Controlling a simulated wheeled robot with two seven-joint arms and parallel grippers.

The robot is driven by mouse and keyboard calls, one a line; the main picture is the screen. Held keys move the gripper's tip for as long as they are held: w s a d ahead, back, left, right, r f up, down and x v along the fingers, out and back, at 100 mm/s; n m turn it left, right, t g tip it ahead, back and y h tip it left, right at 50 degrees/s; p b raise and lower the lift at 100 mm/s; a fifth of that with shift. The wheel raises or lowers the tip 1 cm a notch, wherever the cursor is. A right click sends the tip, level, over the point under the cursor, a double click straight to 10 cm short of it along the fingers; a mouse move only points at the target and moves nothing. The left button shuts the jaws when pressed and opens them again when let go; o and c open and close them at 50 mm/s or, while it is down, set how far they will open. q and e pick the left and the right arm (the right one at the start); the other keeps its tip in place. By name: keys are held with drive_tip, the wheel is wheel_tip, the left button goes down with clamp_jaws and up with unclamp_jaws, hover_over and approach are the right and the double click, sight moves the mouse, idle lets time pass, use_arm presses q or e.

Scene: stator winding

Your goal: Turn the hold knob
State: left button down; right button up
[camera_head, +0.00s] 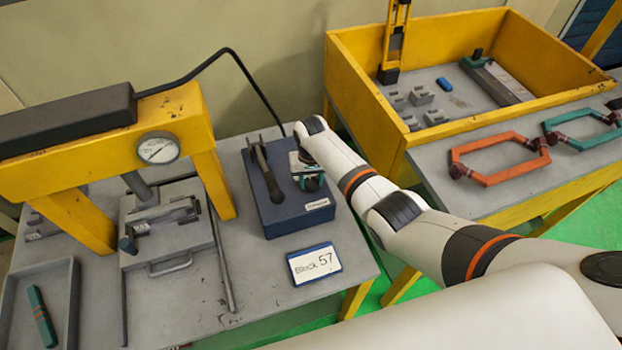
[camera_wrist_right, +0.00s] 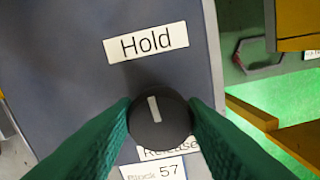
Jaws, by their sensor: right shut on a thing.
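The hold knob (camera_wrist_right: 160,130) is a round black knob with a white pointer mark, in the middle of the right wrist view. The mark points up, toward the "Hold" label (camera_wrist_right: 146,42). The "Release" label (camera_wrist_right: 172,151) is partly covered below the knob. My right gripper (camera_wrist_right: 160,118) is shut on the knob, with one green finger on each side. In the head view my right gripper (camera_head: 309,180) is over the right side of the dark blue control box (camera_head: 283,222), hiding the knob. My left gripper is not in view.
A dark lever (camera_head: 268,177) stands on the box, left of my gripper. A yellow press (camera_head: 130,125) with a gauge is farther left. A "Block 57" card (camera_head: 314,263) lies in front of the box. Right of the box are a yellow bin (camera_head: 373,120) and an orange frame (camera_head: 500,158).

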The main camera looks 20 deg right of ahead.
sight(311, 181)
drive_tip(key=shift+w+r+m, duration=0.1)
drive_tip(key=shift+m, duration=0.2)
idle(0.4)
drive_tip(key=o, duration=1)
drive_tip(key=shift+c, duration=0.2)
drive_tip(key=shift+r, duration=0.35)
wheel_tip(311, 181, up, 11)
drive_tip(key=b, duration=0.2)
drive_tip(key=shift+r+b, duration=0.15)
drive_tip(key=shift+b, duration=0.25)
